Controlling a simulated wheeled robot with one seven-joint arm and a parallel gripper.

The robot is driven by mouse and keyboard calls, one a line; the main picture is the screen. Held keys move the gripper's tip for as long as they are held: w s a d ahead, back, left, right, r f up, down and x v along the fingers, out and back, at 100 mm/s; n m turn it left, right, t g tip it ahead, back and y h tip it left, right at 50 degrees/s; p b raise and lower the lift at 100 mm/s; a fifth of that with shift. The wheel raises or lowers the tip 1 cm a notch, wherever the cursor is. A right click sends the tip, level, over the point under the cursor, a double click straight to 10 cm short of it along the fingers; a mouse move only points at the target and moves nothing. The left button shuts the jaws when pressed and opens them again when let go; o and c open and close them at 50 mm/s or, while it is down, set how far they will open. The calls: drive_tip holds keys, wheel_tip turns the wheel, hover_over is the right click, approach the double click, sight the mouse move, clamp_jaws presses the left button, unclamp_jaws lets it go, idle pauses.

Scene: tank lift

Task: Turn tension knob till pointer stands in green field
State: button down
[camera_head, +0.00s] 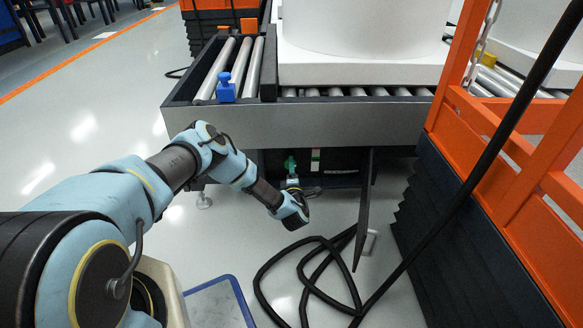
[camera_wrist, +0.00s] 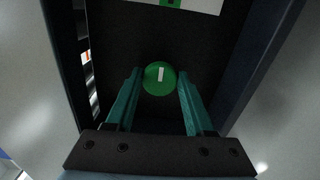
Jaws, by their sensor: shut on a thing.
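The tension knob (camera_wrist: 158,84) is a round green knob with a white mark standing nearly upright. In the wrist view it sits between the two teal fingers of my gripper (camera_wrist: 160,73), which is shut on it. In the head view my gripper (camera_head: 291,170) reaches into the dark opening under the roller conveyor. A white scale plate (camera_wrist: 205,4) shows at the top edge of the wrist view, with a green field (camera_wrist: 162,2) and a dark mark at it. The plate is cut off, so I cannot tell exactly where the pointer stands. The plate (camera_head: 315,167) is small in the head view.
An open dark door (camera_head: 364,205) hangs right of the opening. A black hose (camera_head: 310,245) lies looped on the floor. An orange frame (camera_head: 500,155) on a black bellows base stands at right. The conveyor frame (camera_head: 330,124) is above my forearm. Floor at left is clear.

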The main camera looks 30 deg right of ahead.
idle(0.5)
drive_tip(key=shift+c, duration=1.3)
unclamp_jaws()
drive_tip(key=shift+s, duration=0.1)
drive_tip(key=p+v, duration=0.3)
drive_tip(key=v, duration=0.7)
drive_tip(key=shift+s+a, duration=0.2)
drive_tip(key=shift+s, duration=0.1)
